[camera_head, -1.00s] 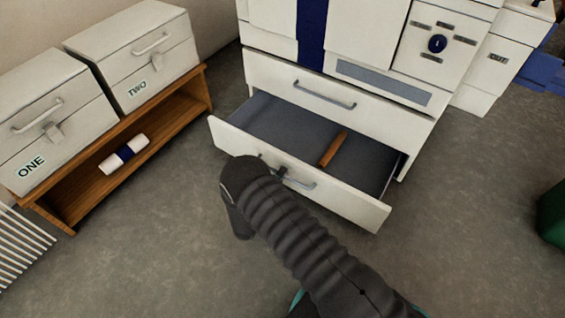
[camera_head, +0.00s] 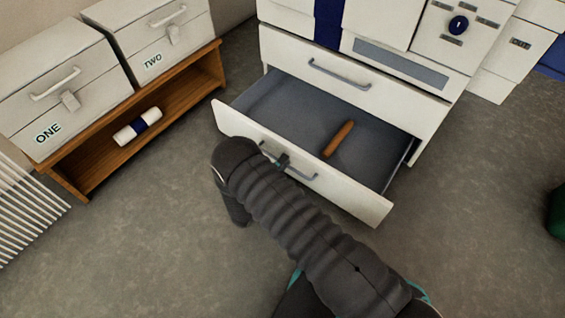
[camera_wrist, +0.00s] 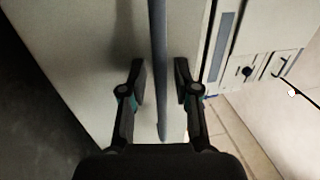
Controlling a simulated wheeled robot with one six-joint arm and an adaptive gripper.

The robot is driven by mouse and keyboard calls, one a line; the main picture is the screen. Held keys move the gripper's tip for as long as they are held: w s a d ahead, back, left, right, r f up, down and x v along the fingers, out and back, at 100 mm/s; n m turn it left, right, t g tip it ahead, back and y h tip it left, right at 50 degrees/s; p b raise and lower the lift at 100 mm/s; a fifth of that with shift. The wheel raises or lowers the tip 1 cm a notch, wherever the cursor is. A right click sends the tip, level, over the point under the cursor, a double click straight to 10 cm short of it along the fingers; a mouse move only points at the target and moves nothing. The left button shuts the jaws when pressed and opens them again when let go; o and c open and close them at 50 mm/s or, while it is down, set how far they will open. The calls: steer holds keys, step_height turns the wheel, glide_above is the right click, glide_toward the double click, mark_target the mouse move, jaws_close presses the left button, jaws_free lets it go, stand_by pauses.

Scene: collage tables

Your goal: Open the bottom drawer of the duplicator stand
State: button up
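The duplicator stand (camera_head: 440,112) is a white cabinet with drawers. Its bottom drawer (camera_head: 262,104) is pulled well out, showing a grey interior. The drawer's front (camera_head: 350,203) carries a grey bar handle (camera_head: 300,172), partly hidden by my arm in the head view. In the wrist view the handle (camera_wrist: 158,50) runs between the two fingers of my gripper (camera_wrist: 160,82). The fingers stand apart on either side of the bar, with narrow gaps visible. A brown rod (camera_head: 339,138) lies inside the drawer.
The drawer above (camera_head: 350,75) is shut. At left, a wooden shelf (camera_head: 75,185) bears boxes marked ONE (camera_head: 50,90) and TWO (camera_head: 150,35), with a white roll (camera_head: 138,127) on its lower board. A white slatted radiator (camera_head: 25,215) is at far left. The floor around my arm is clear.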

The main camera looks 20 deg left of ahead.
steer(key=shift+s, duration=0.1)
steer(key=v, duration=1.1)
steer(key=shift+s+a, duration=0.2)
steer(key=shift+s, duration=0.15)
steer(key=shift+f, duration=0.1)
